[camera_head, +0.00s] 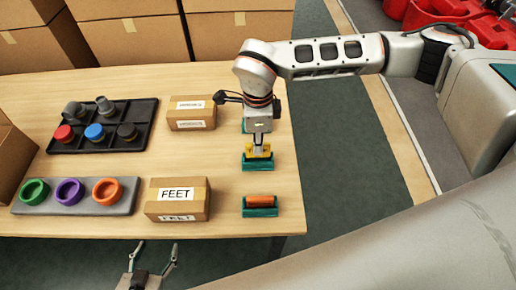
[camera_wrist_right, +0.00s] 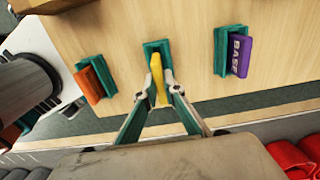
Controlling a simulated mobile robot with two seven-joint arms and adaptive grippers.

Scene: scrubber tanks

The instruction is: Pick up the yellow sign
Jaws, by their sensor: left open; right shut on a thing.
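The yellow sign (camera_head: 262,154) stands in the middle teal holder (camera_head: 257,164) near the table's right edge. My right gripper (camera_head: 259,148) reaches down from above and is shut on it. In the right wrist view the yellow sign (camera_wrist_right: 157,72) shows between the two fingertips (camera_wrist_right: 157,88), with its teal holder (camera_wrist_right: 158,47) right around or behind it. I cannot tell whether the sign is clear of the holder. My left gripper (camera_head: 152,255) is open and empty, below the table's front edge.
An orange sign (camera_head: 260,197) lies in the front teal holder. A purple sign (camera_wrist_right: 236,54) sits in another holder. A "FEET" box (camera_head: 178,199), a second box (camera_head: 192,112), a black tray (camera_head: 95,145) and a grey ring tray (camera_head: 122,206) stand to the left.

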